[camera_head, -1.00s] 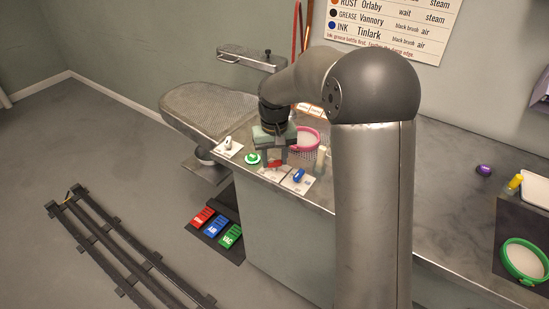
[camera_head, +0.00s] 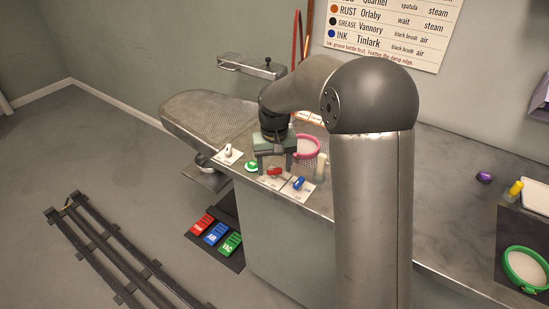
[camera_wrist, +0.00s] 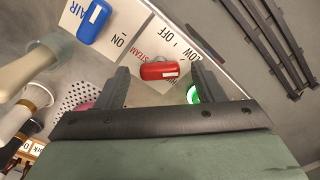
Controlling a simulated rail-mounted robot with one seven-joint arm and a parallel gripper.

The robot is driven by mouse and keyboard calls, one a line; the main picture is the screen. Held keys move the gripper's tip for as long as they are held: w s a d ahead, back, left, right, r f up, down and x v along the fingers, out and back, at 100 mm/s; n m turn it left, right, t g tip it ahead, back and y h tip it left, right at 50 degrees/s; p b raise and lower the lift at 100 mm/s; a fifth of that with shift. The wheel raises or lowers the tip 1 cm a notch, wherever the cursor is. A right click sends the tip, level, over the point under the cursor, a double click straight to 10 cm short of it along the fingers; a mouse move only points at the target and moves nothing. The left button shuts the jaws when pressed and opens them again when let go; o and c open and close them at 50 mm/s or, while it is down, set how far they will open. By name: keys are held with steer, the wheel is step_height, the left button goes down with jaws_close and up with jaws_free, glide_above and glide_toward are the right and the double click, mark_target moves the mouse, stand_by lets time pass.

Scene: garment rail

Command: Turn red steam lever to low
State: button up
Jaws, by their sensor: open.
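The red steam lever (camera_head: 274,171) sits on a white label plate near the counter's front edge. In the wrist view the red lever (camera_wrist: 160,71) lies crosswise, its plate (camera_wrist: 150,43) lettered STEAM, with LOW and OFF toward the right. My gripper (camera_head: 276,165) is over the lever, pointing down. In the wrist view my gripper (camera_wrist: 160,70) is open, with one finger on either side of the lever. I see no clear contact, and the height gap is hard to judge.
A blue lever (camera_head: 298,183) stands right of the red one, a green button (camera_head: 251,167) and white lever (camera_head: 228,151) left. A pink-rimmed basket (camera_head: 306,147) is close behind my gripper. Coloured pedals (camera_head: 213,234) lie on the floor below.

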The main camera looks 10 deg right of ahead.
mark_target(275, 169)
step_height(275, 169, up, 18)
steer(key=shift+f, duration=0.25)
stand_by(0.3)
steer(key=s+f, duration=0.4)
steer(key=s, duration=0.6)
steer(key=s+d+f+p, duration=0.1)
steer(key=s+f, duration=0.3)
steer(key=s, duration=0.6)
steer(key=s+d+f+p, duration=0.1)
steer(key=s+f, duration=0.3)
steer(key=s, duration=0.6)
